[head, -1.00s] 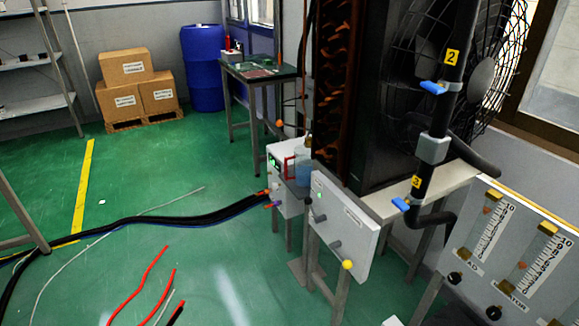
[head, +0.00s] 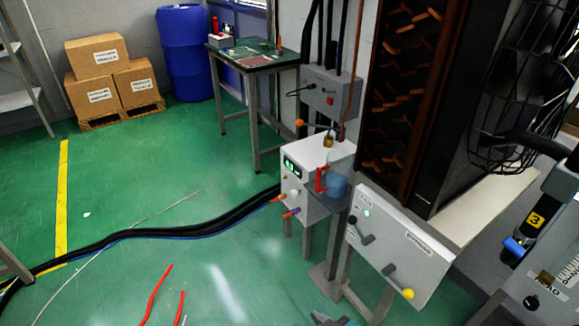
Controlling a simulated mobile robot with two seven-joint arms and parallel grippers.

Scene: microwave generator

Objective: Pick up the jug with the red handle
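The jug (head: 337,186) is a translucent blue vessel with a red handle (head: 320,179) on its left side. It stands beside the white box with the green display, at the right of centre in the head view. The panel in front may hide part of its base. A small dark grey piece (head: 336,320), which looks like the tip of my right gripper, shows at the bottom edge, well below and apart from the jug. Too little of it shows to tell open from shut. My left gripper is not in view.
A white box with a green display (head: 293,166) stands left of the jug. A white panel with levers (head: 402,246) stands in front on the right. A large dark fan unit (head: 440,120) is behind. Black cables (head: 160,226) cross the green floor, which is mostly open at left.

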